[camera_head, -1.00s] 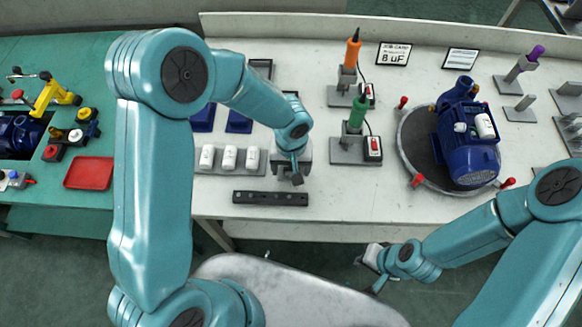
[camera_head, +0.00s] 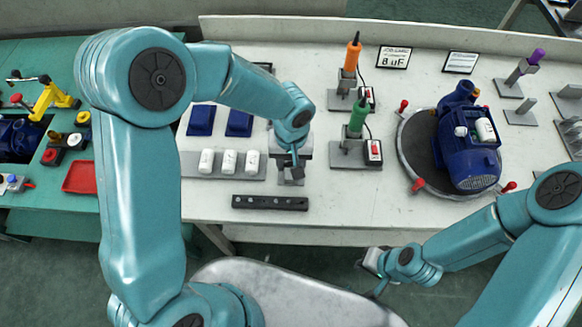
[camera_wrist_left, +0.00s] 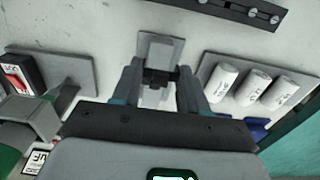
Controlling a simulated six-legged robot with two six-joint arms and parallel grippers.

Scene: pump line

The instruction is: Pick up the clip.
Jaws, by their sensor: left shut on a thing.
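The clip (camera_wrist_left: 160,77) is a small dark piece in the left wrist view. It sits between the fingers of my left gripper (camera_wrist_left: 159,90), at a small grey stand with a flat plate (camera_wrist_left: 162,47). The fingers are shut on it from both sides. I cannot tell whether the clip still touches the stand. In the head view my left gripper (camera_head: 294,163) is over the grey stand (camera_head: 291,179), and the clip is hidden there. My right gripper (camera_head: 372,262) is low in front of the bench, empty as far as I see; its fingers are unclear.
White capacitors (camera_head: 229,161) stand on a grey rack left of my left gripper. A dark bar (camera_head: 270,202) lies near the front edge. A green-handled tool (camera_head: 357,115) stands to the right. A blue pump (camera_head: 467,140) sits on a round turntable farther right.

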